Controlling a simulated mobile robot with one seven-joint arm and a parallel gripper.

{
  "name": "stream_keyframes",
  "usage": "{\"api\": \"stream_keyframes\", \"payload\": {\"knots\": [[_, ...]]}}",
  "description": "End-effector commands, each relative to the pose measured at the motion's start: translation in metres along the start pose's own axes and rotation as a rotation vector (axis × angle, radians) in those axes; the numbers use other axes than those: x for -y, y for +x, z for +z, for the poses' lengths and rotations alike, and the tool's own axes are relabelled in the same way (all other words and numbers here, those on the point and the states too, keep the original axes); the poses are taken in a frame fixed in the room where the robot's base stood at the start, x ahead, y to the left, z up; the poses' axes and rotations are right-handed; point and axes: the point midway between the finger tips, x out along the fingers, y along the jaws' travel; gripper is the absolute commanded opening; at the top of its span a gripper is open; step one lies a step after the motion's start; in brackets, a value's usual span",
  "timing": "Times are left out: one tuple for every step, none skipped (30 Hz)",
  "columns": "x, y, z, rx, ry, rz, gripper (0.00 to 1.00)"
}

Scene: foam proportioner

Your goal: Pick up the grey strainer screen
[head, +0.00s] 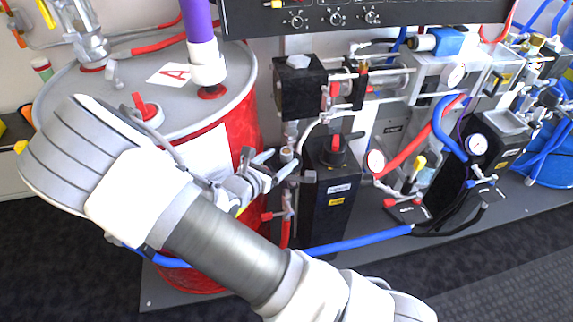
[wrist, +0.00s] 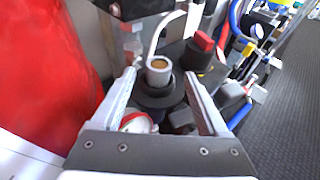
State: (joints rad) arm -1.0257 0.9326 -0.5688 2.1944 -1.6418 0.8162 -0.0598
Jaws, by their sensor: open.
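A small grey cylinder with a tan top, which looks like the strainer screen (wrist: 158,70), stands upright in a dark round collar (wrist: 157,97) in the wrist view. In the head view it shows as a small grey piece (head: 287,153) just beyond the fingertips, left of the black pump block. My gripper (head: 274,164) is open and empty. In the wrist view my gripper (wrist: 159,76) has one finger on each side of the grey cylinder, with gaps visible. I cannot tell how deep the fingers reach relative to it.
A red drum (head: 240,110) stands close on the left. A black block with a red-topped knob (head: 334,148) is just right of the gripper. A white hose (wrist: 160,32) curves behind the cylinder. Gauges and blue hoses (head: 445,130) crowd the right. A blue pipe (head: 355,243) runs below.

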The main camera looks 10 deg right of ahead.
Motion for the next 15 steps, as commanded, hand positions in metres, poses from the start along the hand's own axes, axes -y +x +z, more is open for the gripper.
{"api": "stream_keyframes", "payload": {"knots": [[0.0, 0.009, -0.002, 0.001, 0.0, -0.003, 0.77], [0.0, 0.014, -0.002, 0.003, 0.0, -0.003, 0.77], [-0.001, 0.021, -0.001, 0.002, 0.0, -0.003, 0.77], [-0.001, 0.025, -0.001, 0.001, 0.001, -0.003, 0.77], [-0.001, 0.029, 0.0, 0.002, 0.001, -0.003, 0.77], [-0.001, 0.034, 0.0, 0.002, 0.0, -0.003, 0.77], [-0.001, 0.037, 0.0, 0.001, 0.0, -0.002, 0.77], [-0.002, 0.039, 0.0, 0.0, 0.0, -0.002, 0.77], [-0.002, 0.041, 0.0, 0.0, -0.001, -0.002, 0.77], [-0.002, 0.042, 0.001, 0.0, -0.001, -0.001, 0.77], [-0.002, 0.043, 0.001, 0.0, -0.001, -0.001, 0.77], [-0.002, 0.043, 0.001, 0.0, -0.001, -0.001, 0.77], [-0.002, 0.043, 0.002, 0.0, -0.001, -0.001, 0.77], [-0.002, 0.043, 0.002, 0.0, -0.001, -0.001, 0.77], [-0.002, 0.042, 0.002, 0.0, 0.0, -0.001, 0.77]]}}
